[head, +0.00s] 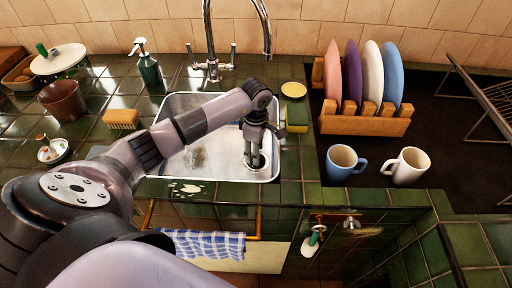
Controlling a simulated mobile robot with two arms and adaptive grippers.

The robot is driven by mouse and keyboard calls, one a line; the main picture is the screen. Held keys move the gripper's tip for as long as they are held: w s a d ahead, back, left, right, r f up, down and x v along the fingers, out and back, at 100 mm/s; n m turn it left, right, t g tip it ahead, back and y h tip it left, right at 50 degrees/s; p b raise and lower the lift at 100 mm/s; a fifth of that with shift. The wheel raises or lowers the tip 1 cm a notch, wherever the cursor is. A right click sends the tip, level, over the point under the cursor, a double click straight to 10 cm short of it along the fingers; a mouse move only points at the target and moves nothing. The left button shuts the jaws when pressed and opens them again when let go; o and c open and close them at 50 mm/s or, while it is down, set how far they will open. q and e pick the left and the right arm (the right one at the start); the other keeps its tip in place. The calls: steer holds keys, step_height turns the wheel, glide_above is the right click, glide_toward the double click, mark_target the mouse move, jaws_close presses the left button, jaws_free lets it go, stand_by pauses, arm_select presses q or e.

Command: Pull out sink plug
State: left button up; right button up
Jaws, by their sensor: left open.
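The white sink (232,162) is set into the green tiled counter, and its basin looks empty of dishes. My left arm reaches across it from the left. My left gripper (256,160) points down into the right part of the basin, with its fingers open. The sink plug is hard to make out; the gripper covers the spot around its fingertips, so I cannot tell if they touch anything. A darker round patch (196,158) shows on the basin floor left of the gripper. My right gripper is not in view.
The tap (212,66) rises behind the sink. A sponge (297,118) lies at the right rim. A wooden rack (362,122) holds several plates, with a blue mug (342,163) and a white mug (408,166) in front. A green bottle (148,70) and a brush (121,119) stand left.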

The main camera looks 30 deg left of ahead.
arm_select(q)
steer(key=shift+c, duration=0.3)
jaws_close()
steer(key=c, duration=0.6)
jaws_free()
jaws_close()
steer(key=shift+r, duration=0.45)
steer(key=shift+r+p, duration=0.7)
steer(key=shift+r, duration=0.1)
steer(key=shift+r+p, duration=1.95)
steer(key=shift+r, duration=1.2)
